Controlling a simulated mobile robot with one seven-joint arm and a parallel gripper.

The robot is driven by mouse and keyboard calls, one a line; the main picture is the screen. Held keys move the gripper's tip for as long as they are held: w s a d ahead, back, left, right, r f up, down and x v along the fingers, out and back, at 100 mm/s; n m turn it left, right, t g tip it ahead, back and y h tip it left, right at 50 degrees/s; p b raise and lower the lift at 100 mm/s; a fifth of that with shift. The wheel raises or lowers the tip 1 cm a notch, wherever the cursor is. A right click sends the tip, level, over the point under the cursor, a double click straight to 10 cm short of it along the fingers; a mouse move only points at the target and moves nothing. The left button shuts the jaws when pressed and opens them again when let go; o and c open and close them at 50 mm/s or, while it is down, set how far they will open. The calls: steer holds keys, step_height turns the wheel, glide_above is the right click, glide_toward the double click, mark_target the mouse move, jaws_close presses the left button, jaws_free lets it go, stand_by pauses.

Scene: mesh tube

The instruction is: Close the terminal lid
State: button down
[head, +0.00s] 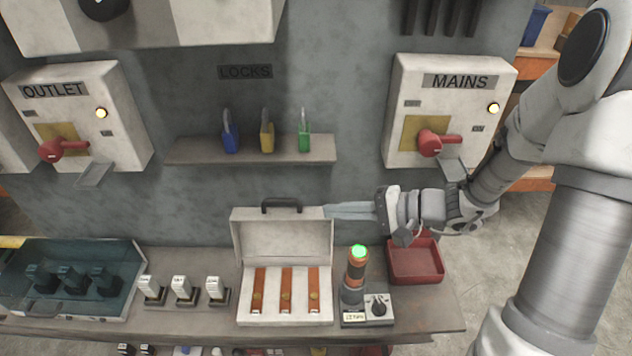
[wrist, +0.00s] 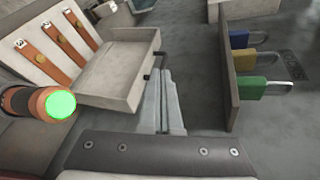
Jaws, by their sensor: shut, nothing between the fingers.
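The terminal box (head: 245,300) is pale grey and stands open on the bench, with three orange-brown strips inside. Its hinged lid (head: 283,238) stands up at the back, with a black handle (head: 281,203) on its top edge. The lid also shows in the wrist view (wrist: 120,75). My gripper (head: 328,211) comes in from the right, its fingers shut and empty. The fingertips are close to the lid's upper right corner, beside or just behind it; I cannot tell whether they touch. In the wrist view my gripper (wrist: 161,74) points along the lid's outer side.
A shelf (head: 250,150) with blue, yellow and green padlocks is on the wall above. A teal transparent case (head: 70,278) lies at left.

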mark_target(310, 209)
steer(key=w+d+f+m+t, duration=0.3)
steer(key=w, duration=0.1)
steer(key=x, duration=0.3)
steer(key=p+x, duration=0.1)
steer(key=x, duration=0.6)
steer(key=shift+s+a, duration=0.2)
steer(key=shift+a, duration=0.05)
steer(key=shift+s+d+n+y, duration=0.15)
steer(key=shift+d+n+y, duration=0.05)
steer(key=shift+n+y, duration=0.1)
